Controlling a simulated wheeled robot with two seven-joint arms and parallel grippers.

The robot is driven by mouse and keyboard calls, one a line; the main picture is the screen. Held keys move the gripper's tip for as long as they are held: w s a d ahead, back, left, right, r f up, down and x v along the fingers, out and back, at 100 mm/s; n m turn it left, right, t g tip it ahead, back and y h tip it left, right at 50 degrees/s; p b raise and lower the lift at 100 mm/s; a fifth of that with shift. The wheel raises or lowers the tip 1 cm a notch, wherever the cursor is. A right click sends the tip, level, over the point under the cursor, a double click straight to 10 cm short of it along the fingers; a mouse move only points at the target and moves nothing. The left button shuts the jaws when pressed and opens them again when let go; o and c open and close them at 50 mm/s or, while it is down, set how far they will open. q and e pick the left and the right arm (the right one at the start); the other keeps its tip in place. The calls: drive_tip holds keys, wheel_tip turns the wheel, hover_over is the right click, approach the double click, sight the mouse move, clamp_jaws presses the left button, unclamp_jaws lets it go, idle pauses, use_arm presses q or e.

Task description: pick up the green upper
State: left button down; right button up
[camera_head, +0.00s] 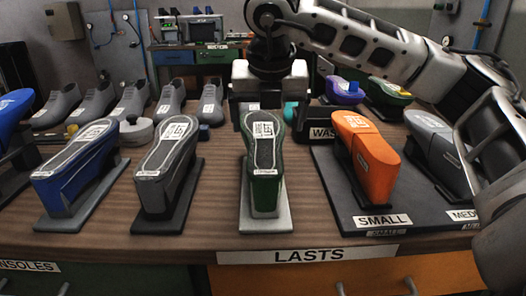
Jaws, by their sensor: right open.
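The green upper (267,188) is sole up on a stand with a light grey base, in the middle of the table's front. Its dark grey sole face carries a white label, and green shows along its sides. My right gripper (270,118) comes down from above at the far, wide end of the green upper. Its jaws are open, with one finger on each side of that end. Whether they touch it I cannot tell. My left gripper is not in view.
A grey upper (168,150) and a blue upper (75,170) stand to the left. An orange last (368,160) stands on a dark board (345,212) to the right, near a grey one (437,150). Grey shoes (130,100) line the back left. A "LASTS" label (308,254) marks the front edge.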

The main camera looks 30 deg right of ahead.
sight(265, 140)
drive_tip(key=shift+p+x, duration=0.3)
drive_tip(key=shift+x, duration=2.7)
drive_tip(key=shift+w+a, duration=0.1)
drive_tip(key=shift+a, duration=0.1)
drive_tip(key=c, duration=1.2)
